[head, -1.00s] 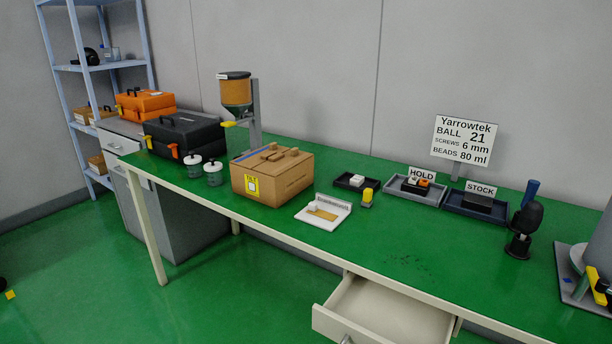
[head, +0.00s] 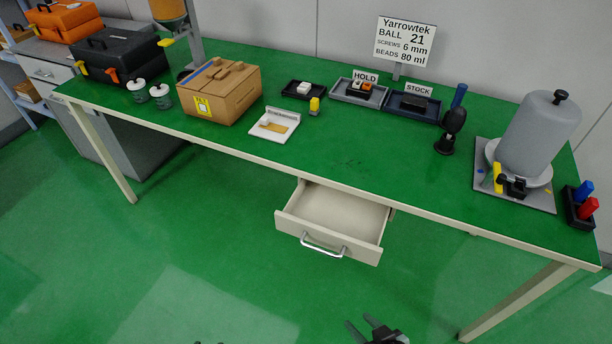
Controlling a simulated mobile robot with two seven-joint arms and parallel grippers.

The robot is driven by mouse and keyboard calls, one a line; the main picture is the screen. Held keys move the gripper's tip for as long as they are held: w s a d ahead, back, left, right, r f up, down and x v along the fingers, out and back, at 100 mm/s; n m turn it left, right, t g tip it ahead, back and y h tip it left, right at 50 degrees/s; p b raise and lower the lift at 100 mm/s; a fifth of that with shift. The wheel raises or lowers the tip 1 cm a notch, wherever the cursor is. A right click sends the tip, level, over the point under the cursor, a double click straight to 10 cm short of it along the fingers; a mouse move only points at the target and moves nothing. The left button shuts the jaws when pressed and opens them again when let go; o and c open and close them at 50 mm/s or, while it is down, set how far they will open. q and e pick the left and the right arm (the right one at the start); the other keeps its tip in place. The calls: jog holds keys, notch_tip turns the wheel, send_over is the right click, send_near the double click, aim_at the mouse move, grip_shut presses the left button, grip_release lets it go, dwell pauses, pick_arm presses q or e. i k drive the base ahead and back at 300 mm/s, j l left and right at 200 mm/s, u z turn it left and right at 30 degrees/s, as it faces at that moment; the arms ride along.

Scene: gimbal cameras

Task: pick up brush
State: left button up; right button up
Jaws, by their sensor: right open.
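I cannot make out a clear brush. A blue handle-like thing (head: 459,96) stands behind a black rounded object on a stand (head: 450,130) at the table's right part; its lower end is hidden, and I cannot tell whether it is a brush. My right gripper (head: 376,328) is at the bottom edge, open and empty, over the floor in front of the table and well apart from everything on it. Only small dark tips, perhaps of my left gripper (head: 212,342), show at the bottom edge.
The green table (head: 340,160) has a clear middle. Its drawer (head: 335,222) stands open towards me. A cardboard box (head: 220,93), a white scale-like plate (head: 275,125), dark trays (head: 412,105), a grey cylinder on a plate (head: 535,135) and a blue-and-red holder (head: 580,208) stand around.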

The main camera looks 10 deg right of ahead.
aim_at(462, 89)
jog(key=z, duration=1.25)
